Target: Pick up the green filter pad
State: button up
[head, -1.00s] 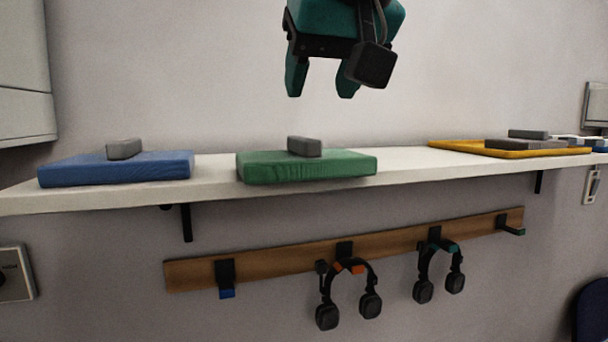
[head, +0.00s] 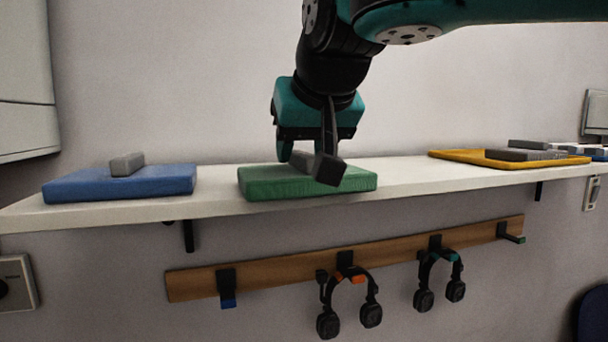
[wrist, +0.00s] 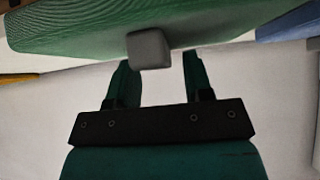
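The green filter pad (head: 262,184) lies flat on the white shelf, between the blue pad and the yellow tray. A grey block (head: 301,158) stands on top of it like a handle, partly hidden by my gripper in the head view. In the wrist view the green pad (wrist: 90,25) fills the top, with the grey block (wrist: 148,49) standing out from it. My gripper (head: 304,158) is just above the pad, pointing down at the block. Its fingers are apart in the wrist view (wrist: 160,62), with the block near the fingertips, and they do not visibly clamp it.
A blue pad (head: 85,186) with its own grey block lies to the left on the shelf (head: 215,206). A yellow tray (head: 460,157) with grey pieces lies to the right. Below, headsets (head: 345,290) hang from a wooden hook rail (head: 200,284). A wall stands behind the shelf.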

grip_shut()
jog(key=shift+r, duration=0.15)
